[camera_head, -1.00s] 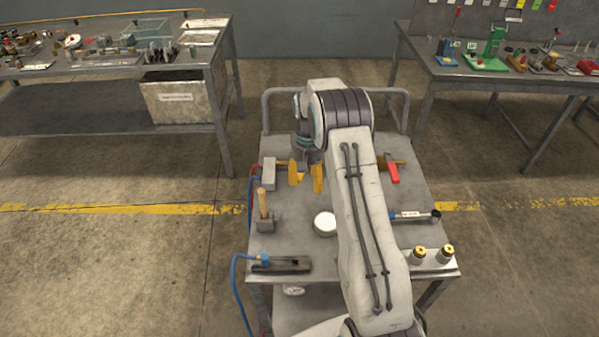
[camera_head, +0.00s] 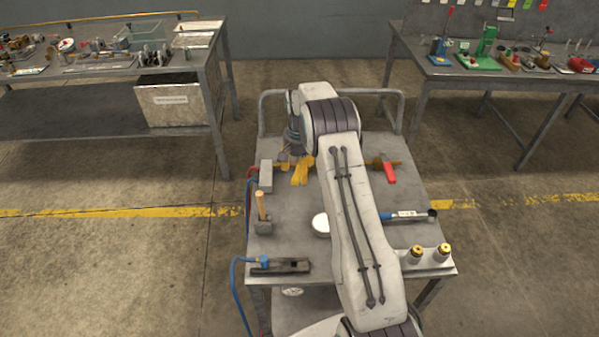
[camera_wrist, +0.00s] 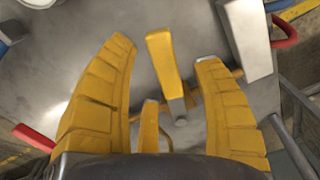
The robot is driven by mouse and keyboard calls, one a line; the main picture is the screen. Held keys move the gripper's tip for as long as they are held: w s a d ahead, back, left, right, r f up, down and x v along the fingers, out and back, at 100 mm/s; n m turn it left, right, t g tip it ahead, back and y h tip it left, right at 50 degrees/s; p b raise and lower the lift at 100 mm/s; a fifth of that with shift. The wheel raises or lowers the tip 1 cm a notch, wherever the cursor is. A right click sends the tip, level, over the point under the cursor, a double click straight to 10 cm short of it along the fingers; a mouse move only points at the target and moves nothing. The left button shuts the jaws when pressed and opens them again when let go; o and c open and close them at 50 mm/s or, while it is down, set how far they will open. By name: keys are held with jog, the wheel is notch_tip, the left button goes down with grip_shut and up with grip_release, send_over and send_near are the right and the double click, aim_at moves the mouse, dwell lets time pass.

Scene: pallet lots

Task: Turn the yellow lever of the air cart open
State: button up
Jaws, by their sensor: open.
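The yellow lever (camera_wrist: 161,62) is a flat bar in the wrist view, lying between my finger tips with a grey pivot at its lower end. A brass-coloured pipe runs beside the pivot, partly hidden by my fingers. My gripper (camera_wrist: 165,52) is open, with one yellow finger on each side of the lever and visible gaps to both. In the head view my gripper (camera_head: 301,176) is over the back left of the air cart (camera_head: 350,211), right of a grey box (camera_head: 266,176). My fingers and arm hide much of the lever there.
The grey box (camera_wrist: 246,36) with a red hose stands close to one finger.

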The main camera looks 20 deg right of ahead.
jog(key=shift+f, duration=1)
jog(key=shift+c, duration=0.3)
grip_shut()
